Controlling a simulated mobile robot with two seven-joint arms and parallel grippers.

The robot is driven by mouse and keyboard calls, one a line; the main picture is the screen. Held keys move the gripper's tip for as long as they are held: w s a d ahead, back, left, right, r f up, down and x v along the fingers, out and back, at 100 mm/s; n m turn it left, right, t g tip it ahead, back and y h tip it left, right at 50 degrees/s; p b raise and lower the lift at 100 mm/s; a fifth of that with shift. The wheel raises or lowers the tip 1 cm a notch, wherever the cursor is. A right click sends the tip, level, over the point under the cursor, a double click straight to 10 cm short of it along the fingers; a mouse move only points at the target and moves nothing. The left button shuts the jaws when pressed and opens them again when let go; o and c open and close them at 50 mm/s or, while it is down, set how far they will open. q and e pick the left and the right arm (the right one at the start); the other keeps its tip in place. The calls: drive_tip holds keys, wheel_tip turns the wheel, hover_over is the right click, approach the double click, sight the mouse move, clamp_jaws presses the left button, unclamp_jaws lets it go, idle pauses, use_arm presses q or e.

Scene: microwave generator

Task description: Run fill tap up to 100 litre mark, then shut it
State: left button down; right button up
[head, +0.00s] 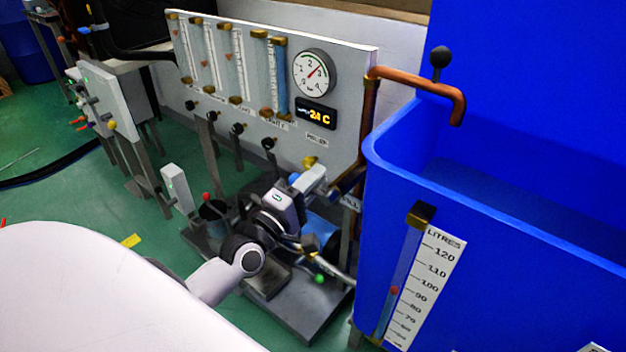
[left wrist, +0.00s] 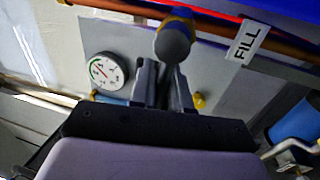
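The fill tap's handle, a dark ball on a stem (left wrist: 173,42), shows in the left wrist view beside the FILL label (left wrist: 247,40). My left gripper (left wrist: 165,75) has its fingers close on both sides of this handle and looks shut on it. In the head view the left gripper (head: 318,178) is at the copper pipe, and hides most of the tap. The copper spout (head: 455,100) hangs over the blue tank (head: 480,230); I see no stream under it. My right gripper is not in view.
A panel (head: 350,70) with several flow tubes, a round pressure gauge (head: 314,72) and a 24 C display (head: 316,114) stands behind the gripper. Several black-knobbed levers (head: 238,130) lie left of it. A black-knobbed lever (head: 440,57) stands by the spout.

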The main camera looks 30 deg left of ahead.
use_arm(q)
drive_tip(key=shift+r, duration=0.15)
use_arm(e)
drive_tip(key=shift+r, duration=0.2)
use_arm(q)
drive_tip(key=shift+d+r+m+g+h+p, duration=0.15)
drive_tip(key=shift+d+r+m+h+p, duration=0.25)
drive_tip(key=shift+m+p, duration=1.15)
drive_tip(key=shift+d+r+m+g+h+p, duration=0.1)
drive_tip(key=shift+r+m+g+h+p, duration=0.2)
drive_tip(key=shift+r+m+p, duration=1.1)
drive_tip(key=shift+d+f+m+g+h+p, duration=0.1)
drive_tip(key=shift+d+f+m+h+p, duration=0.25)
drive_tip(key=shift+m+p, duration=1.3)
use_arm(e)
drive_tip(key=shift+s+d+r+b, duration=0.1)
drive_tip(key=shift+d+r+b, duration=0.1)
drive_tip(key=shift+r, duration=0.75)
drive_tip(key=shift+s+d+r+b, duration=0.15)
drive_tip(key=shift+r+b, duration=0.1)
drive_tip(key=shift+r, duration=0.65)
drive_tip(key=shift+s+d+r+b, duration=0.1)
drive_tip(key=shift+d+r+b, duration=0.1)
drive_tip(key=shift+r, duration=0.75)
use_arm(q)
drive_tip(key=shift+a+r+m, duration=0.1)
drive_tip(key=shift+a+m, duration=0.05)
drive_tip(key=shift+m, duration=0.45)
drive_tip(key=c, duration=1.2)
unclamp_jaws()
